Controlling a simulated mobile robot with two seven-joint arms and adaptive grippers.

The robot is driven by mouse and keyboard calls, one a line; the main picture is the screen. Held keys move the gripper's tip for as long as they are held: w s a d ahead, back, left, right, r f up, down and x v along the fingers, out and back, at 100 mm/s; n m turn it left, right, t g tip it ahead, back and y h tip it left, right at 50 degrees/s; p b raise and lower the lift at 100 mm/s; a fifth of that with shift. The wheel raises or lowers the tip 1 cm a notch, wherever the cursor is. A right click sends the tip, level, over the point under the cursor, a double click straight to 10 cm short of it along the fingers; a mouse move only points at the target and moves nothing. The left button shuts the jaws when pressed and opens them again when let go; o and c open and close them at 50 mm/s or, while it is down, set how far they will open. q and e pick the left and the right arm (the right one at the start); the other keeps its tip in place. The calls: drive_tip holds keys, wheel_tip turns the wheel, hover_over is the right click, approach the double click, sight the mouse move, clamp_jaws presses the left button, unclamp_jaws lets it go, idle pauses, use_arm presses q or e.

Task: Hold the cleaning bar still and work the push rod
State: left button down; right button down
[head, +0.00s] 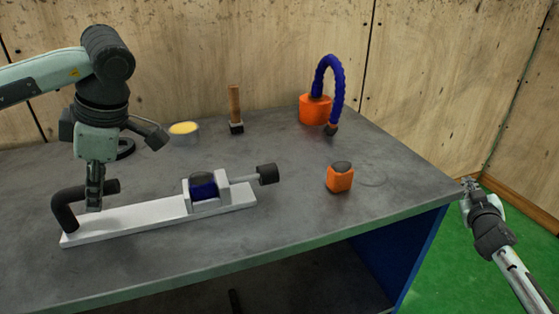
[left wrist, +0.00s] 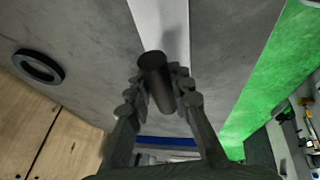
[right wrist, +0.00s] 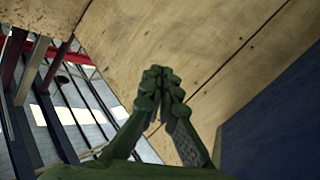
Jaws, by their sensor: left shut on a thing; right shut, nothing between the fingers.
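The cleaning bar (head: 130,219) is a long white base lying on the table, with a black bent handle (head: 66,212) at its left end. My left gripper (head: 94,206) points down and is shut on that handle, which also shows between its fingers in the left wrist view (left wrist: 153,66). A dark blue roller (head: 203,188) sits in a grey block towards the bar's right end. The push rod (head: 245,178) sticks out right of that block and ends in a black knob (head: 267,174). My right gripper (head: 470,186) is shut and empty, off the table's right side, far from the knob.
Behind are a wooden-handled tool (head: 235,108), a round yellow-topped container (head: 184,133), and an orange base with a blue hose (head: 315,108). The table (head: 300,225) is clear in front of the bar.

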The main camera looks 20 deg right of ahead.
sight(268, 175)
drive_tip(key=w+a+r+n+t+y, duration=0.1)
drive_tip(key=w+r+n+t, duration=0.15)
drive_tip(key=r, duration=0.85)
drive_tip(key=w+a+r+n+t, duration=0.15)
drive_tip(key=r+t, duration=0.25)
drive_tip(key=r, duration=0.7)
drive_tip(key=w+a+r+n+t+y, duration=0.4)
drive_tip(key=w+a+r+n+y, duration=0.2)
drive_tip(key=a+r+n+y, duration=0.35)
drive_tip(key=w+a+f+n+g+y, duration=0.1)
drive_tip(key=w+a+n+g+y, duration=0.2)
drive_tip(key=a+n+g+y, duration=0.65)
drive_tip(key=w+a+f+n+g+y, duration=0.25)
drive_tip(key=a+n+y, duration=0.25)
drive_tip(key=a+n, duration=1.1)
drive_tip(key=s+f+n+g+h, duration=0.3)
drive_tip(key=s+n+g, duration=0.15)
drive_tip(key=n, duration=0.45)
drive_tip(key=s+f+n+g+h, duration=0.2)
drive_tip(key=s+f+n+g, duration=0.2)
drive_tip(key=n+g, duration=0.3)
drive_tip(key=shift+n, duration=0.7)
drive_tip(key=x, duration=1)
drive_tip(key=shift+w+a, duration=0.1)
drive_tip(key=a, duration=0.2)
drive_tip(key=shift+a, duration=0.95)
